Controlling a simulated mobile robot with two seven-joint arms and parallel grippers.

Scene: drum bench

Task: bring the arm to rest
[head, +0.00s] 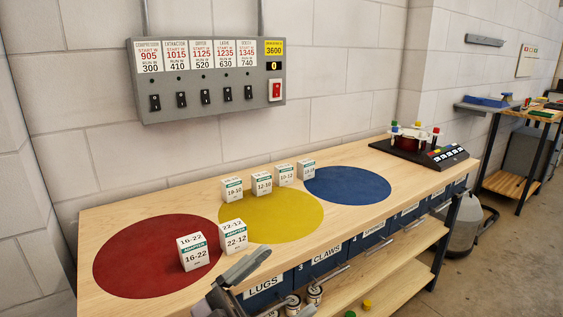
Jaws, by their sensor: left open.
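My left gripper (247,270) comes in at the bottom centre of the head view, over the front edge of the bench (325,229). Its jaws are open and I see nothing between them. Its fingers point up and right, in front of the white box marked 22-12 (234,239) as seen from here. I cannot tell how high it is above the bench edge. My right gripper is not in view.
A white 16-22 box (194,254) stands on the red disc (130,262). Several small boxes stand near the yellow disc (280,218); the blue disc (350,185) looks clear. A black device (425,152) stands at the far end. Labelled drawers (325,254) are below.

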